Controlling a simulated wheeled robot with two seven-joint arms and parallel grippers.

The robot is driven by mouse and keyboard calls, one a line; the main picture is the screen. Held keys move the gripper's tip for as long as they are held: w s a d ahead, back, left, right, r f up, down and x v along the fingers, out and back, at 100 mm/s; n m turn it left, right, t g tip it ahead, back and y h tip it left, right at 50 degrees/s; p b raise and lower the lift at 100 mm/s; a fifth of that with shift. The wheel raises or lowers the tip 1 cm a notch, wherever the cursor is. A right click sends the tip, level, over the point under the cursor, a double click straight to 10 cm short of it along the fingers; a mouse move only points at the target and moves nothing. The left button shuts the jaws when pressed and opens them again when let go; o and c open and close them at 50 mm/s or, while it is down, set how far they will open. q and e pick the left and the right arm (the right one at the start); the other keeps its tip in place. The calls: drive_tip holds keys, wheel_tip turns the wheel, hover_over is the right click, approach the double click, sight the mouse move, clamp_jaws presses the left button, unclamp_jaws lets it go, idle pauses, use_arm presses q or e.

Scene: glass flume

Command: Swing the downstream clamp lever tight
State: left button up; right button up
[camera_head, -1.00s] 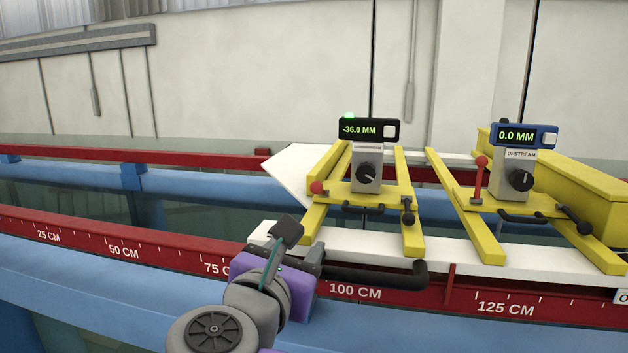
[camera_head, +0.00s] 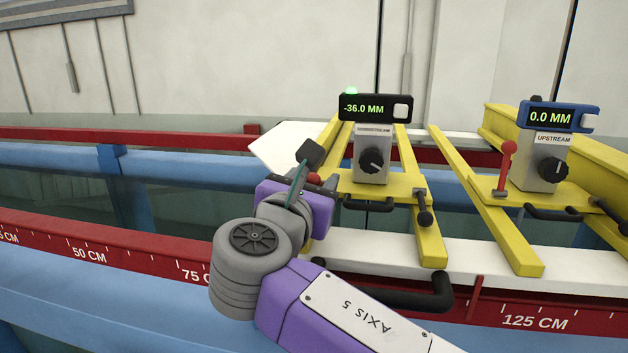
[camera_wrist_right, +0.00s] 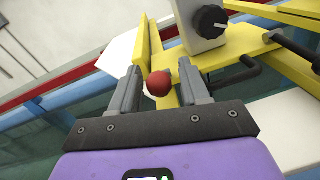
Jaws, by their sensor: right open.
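The downstream carriage (camera_head: 390,186) is a yellow frame with a grey post and a black display (camera_head: 375,107) reading -36.0 MM. Its clamp lever's red ball knob (camera_head: 314,179) is at the carriage's left side, partly hidden by my right gripper (camera_head: 316,186). In the right wrist view the red knob (camera_wrist_right: 158,84) sits between the two grey fingers of the right gripper (camera_wrist_right: 158,72), with a gap on each side. The fingers are open. The lever's shaft is mostly hidden. My left gripper is not in view.
The upstream carriage's lever (camera_head: 506,168) stands upright with a red knob; its blue display (camera_head: 557,117) reads 0.0 MM. Black handles (camera_head: 369,204) project at the carriage front. A red scale rail (camera_head: 130,252) runs along the near glass wall.

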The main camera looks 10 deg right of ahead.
drive_tip(key=shift+d, duration=0.1)
drive_tip(key=shift+w, duration=0.1)
clamp_jaws()
idle(0.3)
drive_tip(key=shift+r+p, duration=0.25)
drive_tip(key=shift+p, duration=0.55)
drive_tip(key=r+g+p, duration=0.1)
drive_tip(key=g+p, duration=0.1)
drive_tip(key=p, duration=0.4)
drive_tip(key=w+r+g+y+p, duration=0.1)
drive_tip(key=g+p, duration=0.1)
drive_tip(key=p, duration=0.5)
drive_tip(key=shift+w+d+r, duration=0.1)
drive_tip(key=shift+w+d, duration=0.1)
drive_tip(key=shift+w, duration=0.05)
drive_tip(key=shift+w+d+g+y+p, duration=0.1)
drive_tip(key=shift+w+g+y+p, duration=0.2)
drive_tip(key=shift+g+y+p, duration=0.55)
drive_tip(key=shift+w+d+r+g+p, duration=0.15)
drive_tip(key=shift+w+g+p, duration=0.1)
drive_tip(key=shift+g+p, duration=0.15)
